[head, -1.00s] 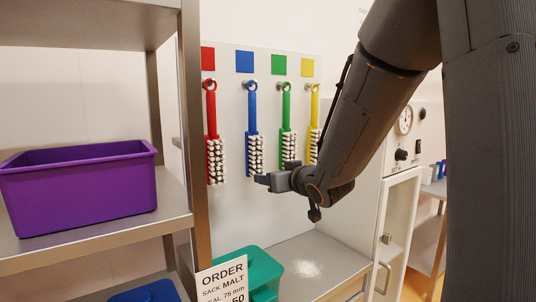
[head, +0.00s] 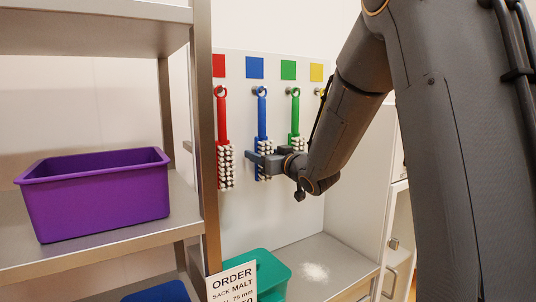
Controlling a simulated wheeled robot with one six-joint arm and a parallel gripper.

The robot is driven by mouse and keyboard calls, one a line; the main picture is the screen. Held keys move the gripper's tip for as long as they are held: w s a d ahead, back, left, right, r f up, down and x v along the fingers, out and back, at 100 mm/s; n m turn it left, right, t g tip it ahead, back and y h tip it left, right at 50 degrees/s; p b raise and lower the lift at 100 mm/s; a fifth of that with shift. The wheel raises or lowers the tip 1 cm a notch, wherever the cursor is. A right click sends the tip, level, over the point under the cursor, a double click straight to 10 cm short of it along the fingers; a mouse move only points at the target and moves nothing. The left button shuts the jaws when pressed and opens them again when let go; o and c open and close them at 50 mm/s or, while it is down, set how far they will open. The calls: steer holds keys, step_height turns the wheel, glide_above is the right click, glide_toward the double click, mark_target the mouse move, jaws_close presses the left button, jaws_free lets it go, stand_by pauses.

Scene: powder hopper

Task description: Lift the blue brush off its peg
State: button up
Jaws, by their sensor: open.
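The blue brush (head: 262,112) hangs by its ring from a peg under the blue square (head: 255,68) on the white wall board. Its handle points up and its white bristles are lower down. My gripper (head: 254,158) is open in front of the brush's bristle part and hides some of it. Whether the fingers stand around the brush or only before it, I cannot tell. The brush still hangs upright on its peg.
The red brush (head: 222,125) hangs to the left and the green brush (head: 295,112) to the right, both close by. A shelf post (head: 203,140) stands left. A purple bin (head: 95,195) sits on the shelf. A green container (head: 262,272) stands below.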

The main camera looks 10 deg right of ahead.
steer(key=shift+w+a, duration=0.1)
steer(key=shift+w, duration=0.05)
steer(key=shift+c, duration=0.2)
steer(key=c, duration=1.2)
steer(key=shift+r, duration=0.1)
steer(key=shift+r+p, duration=0.45)
steer(key=shift+r, duration=0.1)
steer(key=shift+p+v, duration=0.85)
steer(key=shift+v, duration=2.95)
